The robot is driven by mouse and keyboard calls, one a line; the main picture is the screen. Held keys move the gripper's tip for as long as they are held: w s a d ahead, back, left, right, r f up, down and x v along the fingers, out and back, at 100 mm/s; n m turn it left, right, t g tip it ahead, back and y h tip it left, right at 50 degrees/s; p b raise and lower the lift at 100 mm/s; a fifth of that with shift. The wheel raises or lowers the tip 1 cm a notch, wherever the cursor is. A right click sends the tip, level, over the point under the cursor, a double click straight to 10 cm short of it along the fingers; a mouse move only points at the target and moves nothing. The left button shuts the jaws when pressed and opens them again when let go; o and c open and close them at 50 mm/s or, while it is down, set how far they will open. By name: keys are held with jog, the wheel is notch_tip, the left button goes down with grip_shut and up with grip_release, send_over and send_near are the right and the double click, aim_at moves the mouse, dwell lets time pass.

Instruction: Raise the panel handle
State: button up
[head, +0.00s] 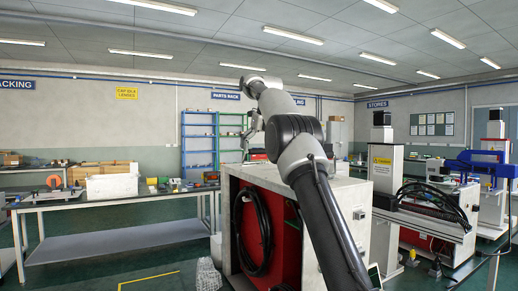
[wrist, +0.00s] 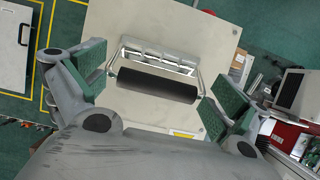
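The panel handle (wrist: 157,85) is a black cylindrical grip on a bright metal bracket. It sits on a pale beige panel (wrist: 205,35) in the wrist view. My gripper (wrist: 156,92) is open, with green pads to the left and right of the handle. Clear gaps show between each pad and the handle's ends, and nothing is held. The handle seems to lie beyond the fingertips, but the exact distance cannot be told. In the head view my arm reaches over a white and red cabinet (head: 350,195); the handle does not show there.
A long workbench (head: 110,200) with boxes stands at the left. A black cable coil (head: 252,230) hangs on the cabinet's side. A white column with a yellow label (head: 383,165) stands at right. The wrist view shows a monitor (wrist: 290,92) at right and green floor around the panel.

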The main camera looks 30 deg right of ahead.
jog(key=shift+r, duration=0.1)
jog(key=shift+s+r, duration=0.15)
jog(key=shift+r, duration=0.1)
jog(key=shift+s+r, duration=0.2)
jog(key=shift+s, duration=0.3)
jog(key=s, duration=1.1)
jog(key=shift+s+d, duration=0.1)
jog(key=shift+d, duration=0.15)
